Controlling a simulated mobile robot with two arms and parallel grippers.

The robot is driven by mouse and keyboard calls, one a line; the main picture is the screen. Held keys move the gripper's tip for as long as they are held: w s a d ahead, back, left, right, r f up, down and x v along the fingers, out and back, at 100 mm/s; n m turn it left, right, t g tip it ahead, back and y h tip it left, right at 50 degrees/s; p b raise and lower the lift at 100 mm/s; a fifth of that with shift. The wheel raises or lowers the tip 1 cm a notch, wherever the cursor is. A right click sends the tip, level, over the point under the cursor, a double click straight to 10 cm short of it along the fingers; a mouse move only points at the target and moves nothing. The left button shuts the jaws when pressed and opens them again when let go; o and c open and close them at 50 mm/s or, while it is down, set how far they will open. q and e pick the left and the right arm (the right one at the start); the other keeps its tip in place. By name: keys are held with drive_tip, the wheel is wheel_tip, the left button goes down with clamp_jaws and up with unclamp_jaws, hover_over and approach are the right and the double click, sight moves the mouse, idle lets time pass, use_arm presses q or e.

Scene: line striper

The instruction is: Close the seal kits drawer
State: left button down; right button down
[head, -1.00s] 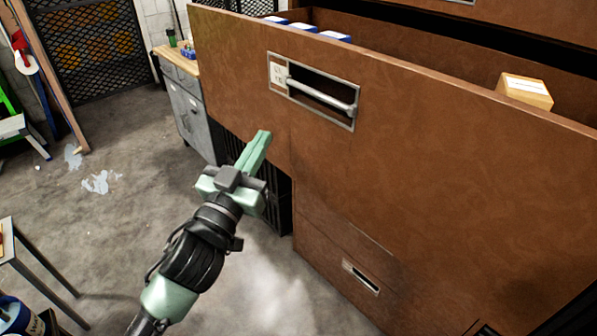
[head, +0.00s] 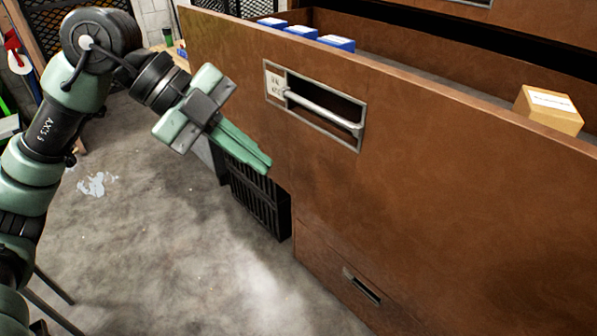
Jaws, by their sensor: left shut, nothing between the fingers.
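The brown drawer (head: 400,190) stands pulled open at the right of the head view. Its front carries a metal handle (head: 322,108) with a small label plate at the left end. The label is too small to read. Several blue boxes (head: 302,32) and a tan carton (head: 548,108) show inside the drawer. My left gripper (head: 268,166) is shut and empty. Its fingertips appear close to the drawer front, below and left of the handle; I cannot tell if they touch. My right gripper is out of view.
A closed lower drawer with a recessed handle (head: 362,285) sits beneath the open one. A black crate (head: 260,203) stands on the floor by the cabinet. A grey workbench cabinet is partly hidden behind my left arm. The concrete floor (head: 180,255) is clear in front.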

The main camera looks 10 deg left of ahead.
use_arm(q)
drive_tip(key=a+n+y, duration=0.1)
drive_tip(key=a, duration=0.2)
drive_tip(key=p, duration=0.1)
approach(317, 196)
drive_tip(key=s+f, duration=0.3)
drive_tip(key=w+d+p, duration=0.2)
drive_tip(key=w+d, duration=0.1)
drive_tip(key=shift+w+f, duration=0.2)
drive_tip(key=shift+f, duration=0.2)
